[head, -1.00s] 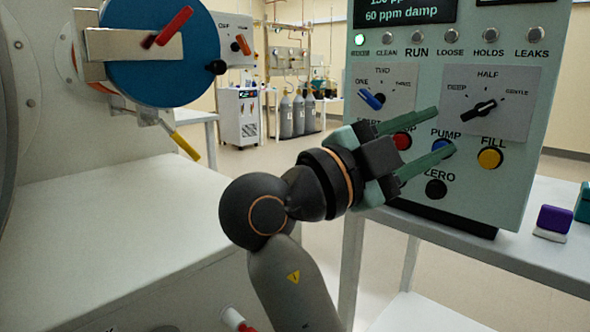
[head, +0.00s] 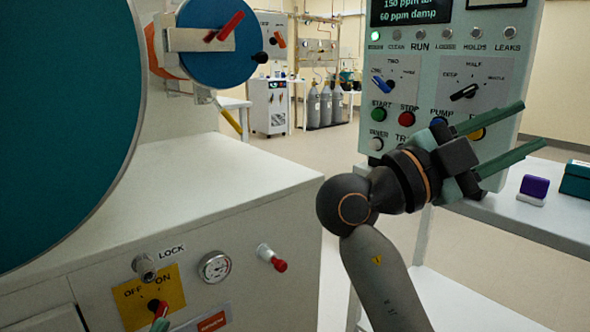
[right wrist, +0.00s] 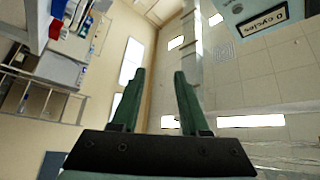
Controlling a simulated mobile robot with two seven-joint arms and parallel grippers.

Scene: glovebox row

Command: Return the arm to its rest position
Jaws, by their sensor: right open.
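My right arm rises from the lower right in the head view. Its dark wrist and green fingers point right and slightly up. The right gripper (head: 530,124) is open, in front of the lower right of the control panel (head: 422,72), and overlaps the PUMP and FILL buttons in the picture. Whether it touches the panel I cannot tell. In the right wrist view the two fingers (right wrist: 160,72) stand apart with nothing between them.
A white side table (head: 500,207) carries the panel, a purple block (head: 534,187) and a teal box (head: 577,180). At left stands a white cabinet (head: 225,170) with a gauge (head: 215,267), a red-tipped valve (head: 275,262) and a large teal disc (head: 60,120). Open floor lies beyond.

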